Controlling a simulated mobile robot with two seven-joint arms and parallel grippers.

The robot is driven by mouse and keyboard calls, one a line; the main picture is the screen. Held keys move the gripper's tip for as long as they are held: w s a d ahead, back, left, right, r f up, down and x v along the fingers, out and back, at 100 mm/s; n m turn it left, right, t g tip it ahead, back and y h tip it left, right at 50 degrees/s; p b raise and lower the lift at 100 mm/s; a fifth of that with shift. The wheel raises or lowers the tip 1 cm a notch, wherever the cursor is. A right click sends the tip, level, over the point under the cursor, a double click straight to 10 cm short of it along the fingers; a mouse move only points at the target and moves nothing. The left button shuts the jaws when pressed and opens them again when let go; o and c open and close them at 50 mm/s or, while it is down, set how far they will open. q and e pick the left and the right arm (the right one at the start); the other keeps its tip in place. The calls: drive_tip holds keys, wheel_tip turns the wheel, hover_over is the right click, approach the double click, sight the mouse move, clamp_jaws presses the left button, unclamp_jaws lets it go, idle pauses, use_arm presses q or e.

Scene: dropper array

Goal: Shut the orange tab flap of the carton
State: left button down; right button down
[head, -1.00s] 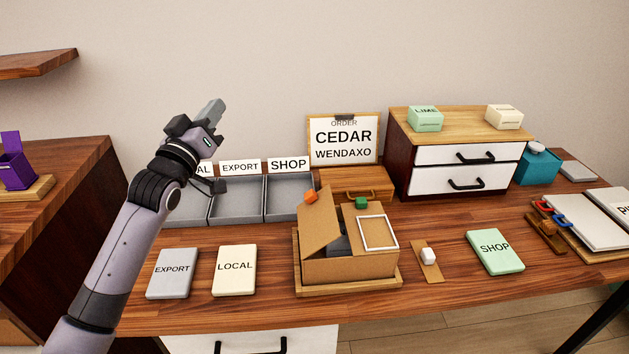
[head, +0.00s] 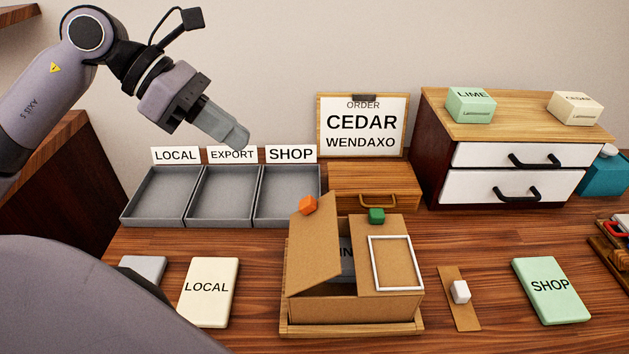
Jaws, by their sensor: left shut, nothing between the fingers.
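The cardboard carton (head: 350,303) stands on a wooden base at the front middle of the table. Its left flap (head: 315,246), with the orange tab (head: 308,204) at its top edge, stands raised and tilted. The right flap (head: 376,228), with the green tab (head: 376,215) and a white frame on it, lies flat. A grey item shows partly through the gap between the flaps. My left gripper (head: 236,138) is shut and empty, in the air up and left of the orange tab, in front of the tray labels. My right gripper does not show.
Grey trays (head: 188,222) labelled LOCAL, EXPORT and SHOP stand behind left. An order sign (head: 361,143), a small wooden box (head: 390,190) and a drawer cabinet (head: 515,155) stand behind the carton. LOCAL (head: 208,292) and SHOP (head: 550,290) cards lie at the sides.

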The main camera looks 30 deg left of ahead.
use_arm(q)
drive_tip(key=a+f+y, duration=0.1)
drive_tip(key=a+y, duration=0.1)
drive_tip(key=p, duration=0.3)
approach(304, 202)
drive_tip(key=shift+m, duration=0.4)
drive_tip(key=x, duration=0.5)
drive_tip(key=shift+w+f, duration=0.1)
drive_tip(key=shift+w+d+f+g, duration=0.1)
drive_tip(key=shift+d+f+g, duration=0.1)
drive_tip(key=shift+f, duration=0.15)
drive_tip(key=shift+w+d+f+g, duration=0.1)
drive_tip(key=shift+w+d+f, duration=0.1)
drive_tip(key=shift+f, duration=0.15)
drive_tip(key=shift+r, duration=0.1)
